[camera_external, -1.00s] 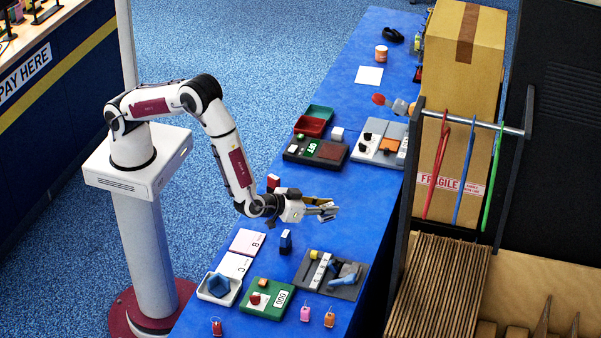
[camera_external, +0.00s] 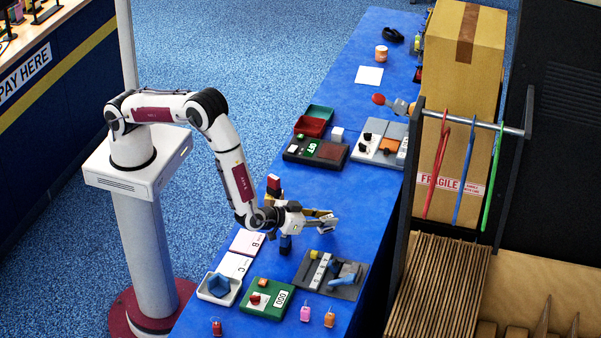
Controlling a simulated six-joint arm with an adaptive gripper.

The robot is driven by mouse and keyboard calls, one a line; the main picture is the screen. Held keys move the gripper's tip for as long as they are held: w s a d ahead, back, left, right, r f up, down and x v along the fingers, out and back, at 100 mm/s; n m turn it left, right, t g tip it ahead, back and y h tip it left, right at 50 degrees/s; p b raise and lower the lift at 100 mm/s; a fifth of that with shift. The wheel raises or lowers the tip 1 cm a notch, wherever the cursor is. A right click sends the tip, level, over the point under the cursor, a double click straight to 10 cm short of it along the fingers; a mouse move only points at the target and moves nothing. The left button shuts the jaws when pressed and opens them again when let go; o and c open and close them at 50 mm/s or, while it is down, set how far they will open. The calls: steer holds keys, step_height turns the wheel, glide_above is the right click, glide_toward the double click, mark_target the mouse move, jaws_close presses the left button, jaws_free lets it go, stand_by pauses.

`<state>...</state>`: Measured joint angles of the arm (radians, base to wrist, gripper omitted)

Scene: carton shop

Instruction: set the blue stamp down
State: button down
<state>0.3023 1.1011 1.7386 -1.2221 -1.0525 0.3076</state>
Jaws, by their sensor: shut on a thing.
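My gripper (camera_external: 327,222) is over the blue table, its fingers pointing to the right. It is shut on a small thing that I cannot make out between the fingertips. A blue upright block with a dark upper part (camera_external: 285,245), which looks like a blue stamp, is below my gripper's body and left of the fingertips. Its top is partly hidden by my gripper. I cannot tell whether they touch. A red-topped upright piece (camera_external: 273,182) is just behind my wrist.
White cards marked B (camera_external: 246,242) and C (camera_external: 234,265) lie left of the blue block. The table (camera_external: 365,200) is bare behind the fingertips.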

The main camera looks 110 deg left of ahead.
steer(key=shift+f, duration=0.55)
steer(key=shift+f, duration=0.1)
steer(key=c, duration=1.9)
jaws_free()
steer(key=shift+d+r, duration=0.1)
steer(key=shift+r, duration=0.1)
steer(key=v, duration=1.1)
steer(key=shift+s+d, duration=0.25)
steer(key=shift+s, duration=0.15)
